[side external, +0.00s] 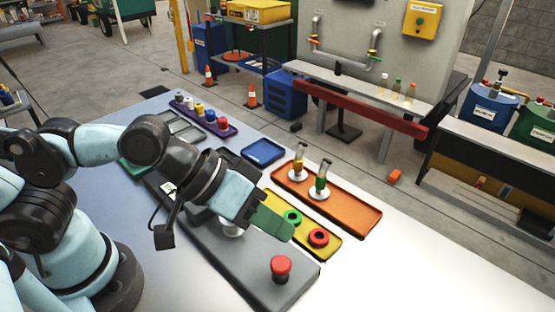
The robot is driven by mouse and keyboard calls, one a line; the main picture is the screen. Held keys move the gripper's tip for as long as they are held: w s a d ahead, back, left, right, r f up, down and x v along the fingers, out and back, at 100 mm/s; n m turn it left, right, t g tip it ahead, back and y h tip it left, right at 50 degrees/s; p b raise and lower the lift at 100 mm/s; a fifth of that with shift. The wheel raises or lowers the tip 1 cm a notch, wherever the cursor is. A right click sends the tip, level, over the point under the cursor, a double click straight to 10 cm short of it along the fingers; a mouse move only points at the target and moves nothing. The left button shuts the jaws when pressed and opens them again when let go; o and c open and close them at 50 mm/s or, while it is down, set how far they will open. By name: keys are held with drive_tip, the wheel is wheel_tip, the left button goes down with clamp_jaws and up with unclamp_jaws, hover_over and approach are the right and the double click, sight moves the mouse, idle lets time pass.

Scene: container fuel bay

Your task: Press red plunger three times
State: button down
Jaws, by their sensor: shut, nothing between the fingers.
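The red plunger (281,267) is a round red knob that stands upright at the near right end of a grey base (213,259) on the table. My gripper (288,236), with green fingers, is shut and empty. In the picture it is just above the red plunger, tilted downward to the right. It looks apart from the plunger, but the height between them is hard to judge. A whitish part (231,228) on the grey base is partly hidden behind my wrist.
A blue tray (263,152) and purple tray (225,130) are farther back. The table's near right is clear.

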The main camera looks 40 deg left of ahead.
sight(275, 262)
drive_tip(key=shift+r, duration=0.1)
idle(0.6)
wheel_tip(275, 262, up, 4)
drive_tip(key=shift+f, duration=0.2)
drive_tip(key=shift+f, duration=0.1)
drive_tip(key=shift+f, duration=4.3)
drive_tip(key=shift+f, duration=0.15)
drive_tip(key=shift+f, duration=0.3)
